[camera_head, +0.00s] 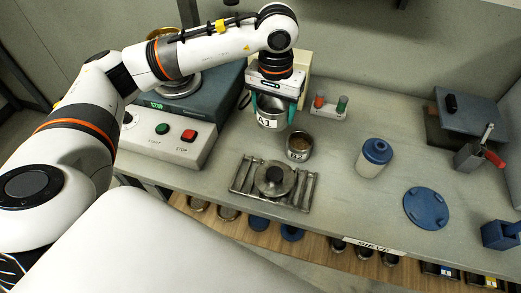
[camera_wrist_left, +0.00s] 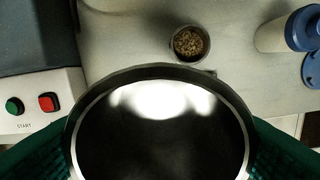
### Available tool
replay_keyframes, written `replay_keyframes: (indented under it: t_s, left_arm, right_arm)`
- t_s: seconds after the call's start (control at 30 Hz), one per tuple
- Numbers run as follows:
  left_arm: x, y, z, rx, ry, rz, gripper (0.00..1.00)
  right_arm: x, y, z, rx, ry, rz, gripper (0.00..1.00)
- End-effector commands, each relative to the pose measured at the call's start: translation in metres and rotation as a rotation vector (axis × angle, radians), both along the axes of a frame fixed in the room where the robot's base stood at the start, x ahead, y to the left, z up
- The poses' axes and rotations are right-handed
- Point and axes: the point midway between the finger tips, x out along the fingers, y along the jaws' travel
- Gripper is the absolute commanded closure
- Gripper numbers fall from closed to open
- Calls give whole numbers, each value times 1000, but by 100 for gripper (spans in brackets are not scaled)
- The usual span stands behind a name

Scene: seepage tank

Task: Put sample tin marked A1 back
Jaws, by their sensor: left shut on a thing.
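The sample tin marked A1 (camera_head: 270,119) is a metal tin with a white label, held upright above the bench in the head view. My left gripper (camera_head: 272,108) is shut on it, with green fingers on both sides. In the left wrist view the tin (camera_wrist_left: 160,76) shows its round rim and a dark inside with a bright reflection; no contents can be made out. A second tin (camera_head: 299,147) with brown grains stands on the bench just right of and below it; its label is too small to read surely. My right gripper is not in view.
A machine with green and red buttons (camera_head: 163,143) stands left. A slatted metal rack (camera_head: 240,178) bears a black-knobbed lid (camera_head: 273,190).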

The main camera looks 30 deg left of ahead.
Motion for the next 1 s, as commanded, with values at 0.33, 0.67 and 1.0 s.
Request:
replay_keyframes:
  t_s: [0.33, 0.67, 1.0]
  left_arm:
    - [42, 52, -45, -7, 5, 166, 60]
    - [57, 103, -85, -1, 21, 299, 60]
    - [57, 108, -139, 1, 26, 311, 60]
  right_arm:
    - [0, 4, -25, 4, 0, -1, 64]
    - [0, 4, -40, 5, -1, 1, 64]
    - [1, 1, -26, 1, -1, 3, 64]
